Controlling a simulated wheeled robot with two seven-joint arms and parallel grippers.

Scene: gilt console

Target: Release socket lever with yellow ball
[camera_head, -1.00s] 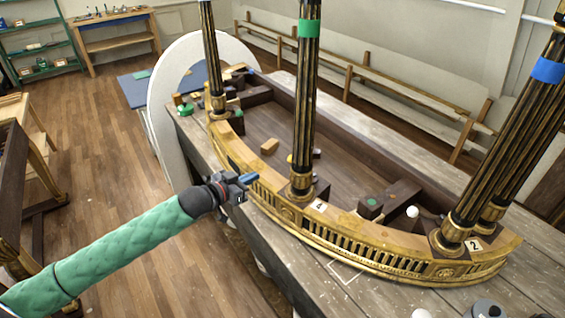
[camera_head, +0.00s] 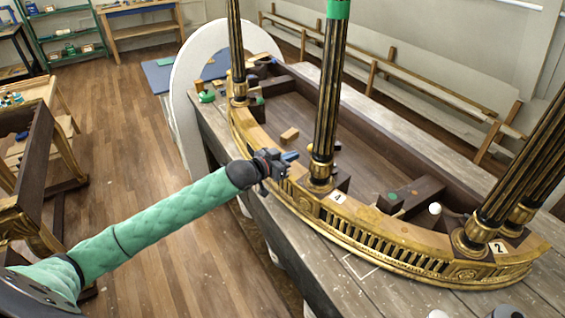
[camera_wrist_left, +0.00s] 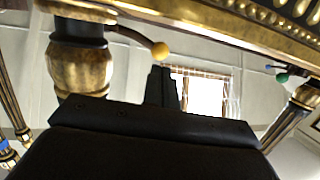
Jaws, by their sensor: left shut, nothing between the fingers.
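The yellow ball (camera_wrist_left: 161,49) sits at the end of a thin dark curved lever (camera_wrist_left: 132,36) in the left wrist view. The lever comes from beside a dark column with a gilt base (camera_wrist_left: 78,70). My left gripper (camera_wrist_left: 163,86) is shut and empty, its fingertips just below the ball in the picture, with no clear contact. In the head view my left gripper (camera_head: 290,157) is at the gilt front rail (camera_head: 292,192), left of the column marked 4 (camera_head: 326,110). I cannot make out the yellow ball there. My right gripper is not in view.
A green ball (camera_wrist_left: 282,78) shows at another column in the wrist view. In the head view a white ball (camera_head: 435,209) is near the columns marked 2. Another green ball (camera_head: 207,97) is at the far left.

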